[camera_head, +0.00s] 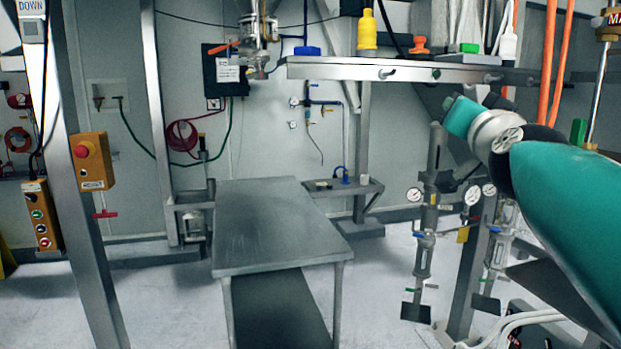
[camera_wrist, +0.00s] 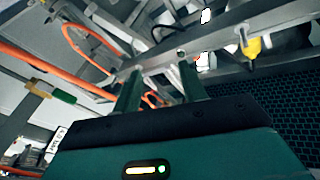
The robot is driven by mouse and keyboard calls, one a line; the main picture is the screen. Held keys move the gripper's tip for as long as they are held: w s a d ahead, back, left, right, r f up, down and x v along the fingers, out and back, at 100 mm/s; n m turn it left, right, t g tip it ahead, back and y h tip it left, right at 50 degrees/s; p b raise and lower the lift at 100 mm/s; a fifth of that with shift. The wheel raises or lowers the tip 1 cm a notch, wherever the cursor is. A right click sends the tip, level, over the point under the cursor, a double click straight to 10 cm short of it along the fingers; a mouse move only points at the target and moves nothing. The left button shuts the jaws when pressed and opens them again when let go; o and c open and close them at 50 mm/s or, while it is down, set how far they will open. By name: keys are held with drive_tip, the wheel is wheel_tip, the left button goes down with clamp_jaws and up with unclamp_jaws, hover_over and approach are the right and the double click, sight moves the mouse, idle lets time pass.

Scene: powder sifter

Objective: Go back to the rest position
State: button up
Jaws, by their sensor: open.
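My gripper (camera_wrist: 158,82) shows in the wrist view, with two dark green fingers apart and nothing between them. It points at a metal frame with beams, with orange hoses behind it. In the head view my teal arm reaches in from the right side, in front of the metal rail; the fingers cannot be made out there.
A bare steel table (camera_head: 275,225) stands in the middle. A steel post (camera_head: 90,200) with an orange button box (camera_head: 93,161) stands at left. A metal rail (camera_head: 400,73) carries a yellow bottle (camera_head: 366,32). Gauges and valves (camera_head: 430,205) hang near my arm. Floor is clear at lower left.

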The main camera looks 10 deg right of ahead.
drive_tip(key=s+a+f+n+g+y, duration=0.25)
drive_tip(key=a+f, duration=0.35)
drive_tip(key=f, duration=0.4)
drive_tip(key=s+a+f+n+g+y, duration=0.2)
drive_tip(key=a+f+n+g+y, duration=0.3)
drive_tip(key=f, duration=0.6)
drive_tip(key=s+a+f+g+h, duration=0.1)
drive_tip(key=s+a+f+g, duration=0.1)
drive_tip(key=s+f, duration=0.5)
drive_tip(key=s+a+f+g+h, duration=0.1)
drive_tip(key=s+a+f+g, duration=0.1)
drive_tip(key=s+f+g, duration=0.2)
drive_tip(key=s+f, duration=0.3)
drive_tip(key=f, duration=0.5)
drive_tip(key=shift+s, duration=0.25)
drive_tip(key=shift+f+h, duration=0.1)
drive_tip(key=shift+h, duration=0.15)
drive_tip(key=shift+c, duration=0.4)
drive_tip(key=shift+c, duration=0.2)
drive_tip(key=shift+d, duration=0.1)
